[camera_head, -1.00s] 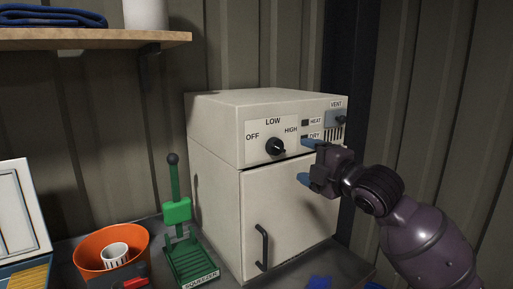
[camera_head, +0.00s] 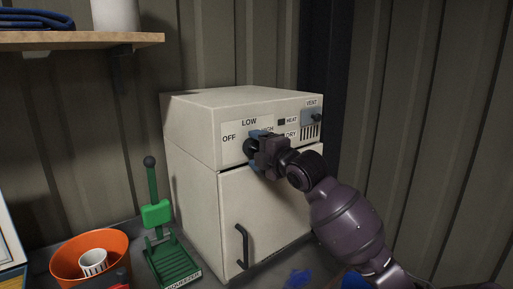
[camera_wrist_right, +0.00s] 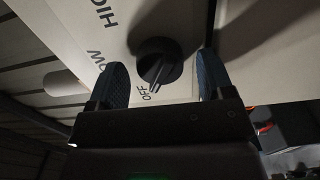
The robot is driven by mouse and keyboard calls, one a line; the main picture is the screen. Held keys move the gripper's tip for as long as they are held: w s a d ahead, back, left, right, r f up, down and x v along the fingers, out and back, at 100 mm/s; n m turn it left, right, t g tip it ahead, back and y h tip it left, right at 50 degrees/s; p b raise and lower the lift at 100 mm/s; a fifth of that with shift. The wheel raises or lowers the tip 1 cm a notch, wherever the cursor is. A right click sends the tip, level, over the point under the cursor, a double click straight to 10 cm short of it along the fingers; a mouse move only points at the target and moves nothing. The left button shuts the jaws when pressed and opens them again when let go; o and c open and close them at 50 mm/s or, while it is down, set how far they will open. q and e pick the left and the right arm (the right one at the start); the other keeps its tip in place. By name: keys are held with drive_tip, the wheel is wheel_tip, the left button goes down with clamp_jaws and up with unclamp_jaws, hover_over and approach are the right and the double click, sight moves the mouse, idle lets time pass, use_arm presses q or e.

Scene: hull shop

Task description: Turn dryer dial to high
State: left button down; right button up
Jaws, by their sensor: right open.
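The black dial (camera_head: 250,149) is on the front panel of the cream dryer (camera_head: 190,135), below the OFF, LOW and HIGH labels. My right gripper (camera_head: 258,148) is at the dial from the right and partly hides it and the HIGH label. In the right wrist view, the dial (camera_wrist_right: 158,60) shows between the two open blue fingertips (camera_wrist_right: 160,82), with a gap on each side. Its raised grip slants, with its lower end near the OFF label (camera_wrist_right: 148,93). Which mark it points to I cannot tell surely. My left gripper is not in view.
HEAT and DRY indicators and a vent switch (camera_head: 317,118) are right of the dial. The dryer door has a black handle (camera_head: 242,246). A green squeezer (camera_head: 157,215) and an orange bucket (camera_head: 75,253) stand left. A wooden shelf (camera_head: 90,40) is upper left.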

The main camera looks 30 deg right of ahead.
drive_tip(key=shift+w, duration=0.15)
drive_tip(key=c, duration=0.9)
